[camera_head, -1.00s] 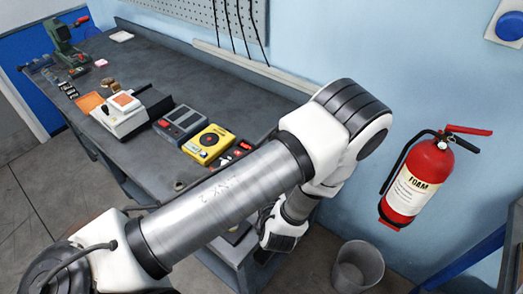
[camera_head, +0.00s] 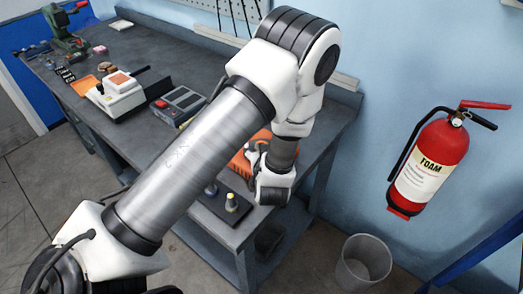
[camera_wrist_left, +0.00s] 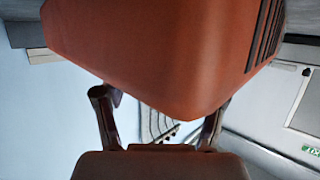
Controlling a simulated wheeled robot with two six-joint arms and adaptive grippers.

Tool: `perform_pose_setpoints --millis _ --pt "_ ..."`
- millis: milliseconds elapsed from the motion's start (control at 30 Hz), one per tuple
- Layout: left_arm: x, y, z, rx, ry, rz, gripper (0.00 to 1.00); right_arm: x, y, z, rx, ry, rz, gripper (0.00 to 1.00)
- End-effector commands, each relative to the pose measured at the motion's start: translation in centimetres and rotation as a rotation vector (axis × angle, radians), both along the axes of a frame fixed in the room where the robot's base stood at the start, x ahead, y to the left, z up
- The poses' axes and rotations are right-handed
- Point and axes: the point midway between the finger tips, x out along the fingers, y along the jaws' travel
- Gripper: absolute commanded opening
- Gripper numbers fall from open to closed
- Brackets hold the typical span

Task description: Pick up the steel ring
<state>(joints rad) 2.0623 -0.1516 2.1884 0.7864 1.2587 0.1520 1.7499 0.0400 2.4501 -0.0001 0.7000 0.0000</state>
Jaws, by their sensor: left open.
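I cannot make out the steel ring in either view. In the head view a dark block (camera_head: 222,208) with small upright posts stands at the bench's near right corner; one post has a yellow top (camera_head: 231,201). My left arm crosses the picture, and its wrist hangs over the bench's right end, beside an orange object (camera_head: 243,163) that the arm partly covers. In the left wrist view my left gripper (camera_wrist_left: 162,108) has its fingers spread apart with nothing seen held. A large orange-red body (camera_wrist_left: 170,50) with dark slots fills the top of that view. My right gripper is out of sight.
A grey box with a red button (camera_head: 180,104) and a white device (camera_head: 118,97) stand further back on the bench (camera_head: 150,60). A red fire extinguisher (camera_head: 430,165) hangs on the wall. A grey bin (camera_head: 362,263) stands on the floor at right.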

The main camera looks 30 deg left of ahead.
Motion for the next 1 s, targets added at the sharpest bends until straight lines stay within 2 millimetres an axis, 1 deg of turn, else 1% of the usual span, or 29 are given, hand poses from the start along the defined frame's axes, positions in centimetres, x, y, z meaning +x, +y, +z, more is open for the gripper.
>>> perform_pose_setpoints --millis 67,167,200,267,367,667,767,1000 --pt "0.0 0.0 0.1 0.000 0.000 0.000 0.70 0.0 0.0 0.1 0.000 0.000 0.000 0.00" --pt "0.0 0.0 0.1 0.000 0.000 0.000 0.38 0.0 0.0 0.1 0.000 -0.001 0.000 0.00" --pt "0.0 0.0 0.1 0.000 0.000 0.000 0.24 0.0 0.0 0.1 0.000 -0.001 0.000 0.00" --pt "0.0 0.0 0.1 0.000 0.000 0.000 0.03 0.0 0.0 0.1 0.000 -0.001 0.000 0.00" --pt "0.0 0.0 0.1 0.001 -0.001 0.000 0.00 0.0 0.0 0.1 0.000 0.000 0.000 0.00" --pt "0.1 0.0 0.4 0.000 -0.001 0.000 0.00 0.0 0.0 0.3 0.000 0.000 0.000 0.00" --pt "0.3 0.0 1.0 0.000 -0.002 -0.001 0.00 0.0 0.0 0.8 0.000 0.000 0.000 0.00" --pt "1.3 0.3 3.6 0.000 -0.003 -0.006 0.00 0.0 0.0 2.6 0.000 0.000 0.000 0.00"
